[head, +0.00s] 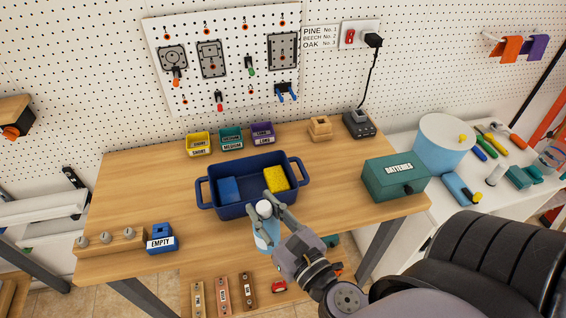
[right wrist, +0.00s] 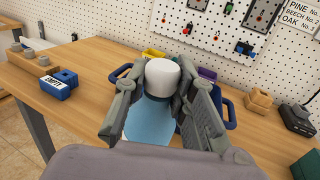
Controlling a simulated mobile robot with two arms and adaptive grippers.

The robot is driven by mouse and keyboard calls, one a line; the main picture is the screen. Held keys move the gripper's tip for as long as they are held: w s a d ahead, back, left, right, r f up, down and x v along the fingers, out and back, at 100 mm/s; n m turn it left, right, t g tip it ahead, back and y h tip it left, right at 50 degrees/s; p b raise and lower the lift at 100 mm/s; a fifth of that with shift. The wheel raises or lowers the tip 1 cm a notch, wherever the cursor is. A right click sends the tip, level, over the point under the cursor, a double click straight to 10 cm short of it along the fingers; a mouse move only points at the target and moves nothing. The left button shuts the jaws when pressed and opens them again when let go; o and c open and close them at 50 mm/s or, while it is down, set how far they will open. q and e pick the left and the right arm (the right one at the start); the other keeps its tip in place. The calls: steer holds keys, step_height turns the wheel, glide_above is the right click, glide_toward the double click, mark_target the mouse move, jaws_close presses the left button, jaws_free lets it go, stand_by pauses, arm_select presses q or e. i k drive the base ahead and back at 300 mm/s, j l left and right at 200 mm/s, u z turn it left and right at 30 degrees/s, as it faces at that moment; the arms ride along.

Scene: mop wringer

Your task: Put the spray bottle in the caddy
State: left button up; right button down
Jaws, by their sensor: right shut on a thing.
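The spray bottle has a light blue body (head: 266,236) and a white top. My right gripper (head: 268,207) is shut around it near its neck, at the caddy's front side by the table's front edge. In the right wrist view, the bottle (right wrist: 150,124) stands between the two fingers of the gripper (right wrist: 163,98), white cap up. The dark blue caddy (head: 232,210) has a handle at each end and stands on the table. Inside are a blue block (head: 229,189) at left and a yellow sponge (head: 276,178) at right. My left gripper does not show.
Yellow, teal and purple bins (head: 262,133) stand behind the caddy. A green batteries box (head: 396,180) is at the right, and a blue "EMPTY" bin (head: 161,240) at the front left. The table (head: 140,190) is clear left of the caddy.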

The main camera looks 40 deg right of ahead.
mark_target(252, 193)
steer(key=l+z, duration=0.1)
steer(key=l, duration=1)
steer(key=i+l, duration=0.2)
steer(key=i, duration=0.15)
